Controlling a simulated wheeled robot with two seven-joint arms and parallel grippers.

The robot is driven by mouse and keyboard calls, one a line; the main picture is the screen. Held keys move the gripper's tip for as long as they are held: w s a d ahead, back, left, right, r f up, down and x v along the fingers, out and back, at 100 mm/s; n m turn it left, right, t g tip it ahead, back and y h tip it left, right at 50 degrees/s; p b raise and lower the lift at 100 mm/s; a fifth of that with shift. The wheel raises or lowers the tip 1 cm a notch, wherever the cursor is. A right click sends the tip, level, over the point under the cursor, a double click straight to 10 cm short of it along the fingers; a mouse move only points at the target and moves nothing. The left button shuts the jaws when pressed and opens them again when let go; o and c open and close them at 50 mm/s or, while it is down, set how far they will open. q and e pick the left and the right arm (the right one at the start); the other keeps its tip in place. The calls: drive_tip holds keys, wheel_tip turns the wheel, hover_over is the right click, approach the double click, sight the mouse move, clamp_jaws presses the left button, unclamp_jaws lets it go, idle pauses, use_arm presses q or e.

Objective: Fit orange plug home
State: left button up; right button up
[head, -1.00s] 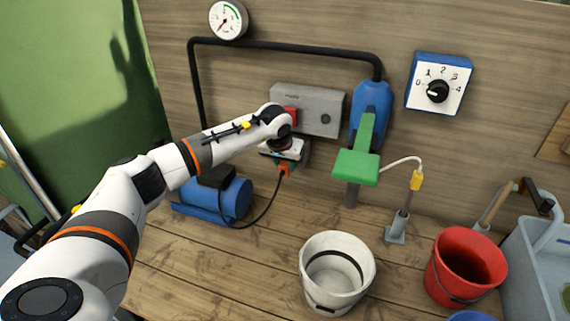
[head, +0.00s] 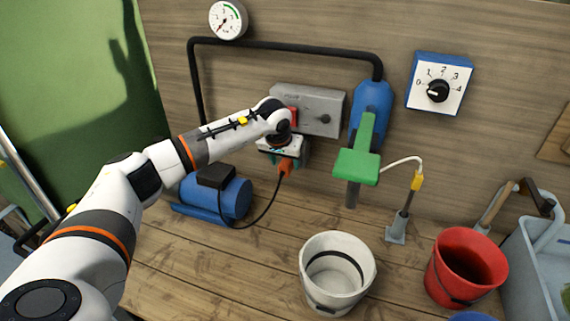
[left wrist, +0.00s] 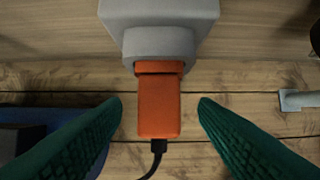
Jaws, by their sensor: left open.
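The orange plug (left wrist: 159,106) sits with its front end in the round grey socket (left wrist: 159,45) in the left wrist view. A short orange collar shows at the socket mouth; I cannot tell how deep it sits. Its black cord hangs from the rear end. In the head view the plug (head: 286,166) shows just below and right of my left gripper (head: 285,158). In the left wrist view the two green fingers (left wrist: 160,115) stand apart on either side of the plug, touching neither side. My right gripper is not in view.
A blue motor (head: 232,197) lies left of the plug, its cord running there. A green lever (head: 357,166) on a blue pump stands to the right. A white bucket (head: 312,301) and red bucket (head: 440,288) stand in front. Bare bench lies front left.

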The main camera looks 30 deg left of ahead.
use_arm(q)
drive_tip(key=a+b+v, duration=0.1)
drive_tip(key=v, duration=0.9)
drive_tip(key=shift+s+d+r+b, duration=0.2)
drive_tip(key=shift+d+b, duration=0.1)
drive_tip(key=shift+d, duration=0.2)
drive_tip(key=shift+f, duration=0.15)
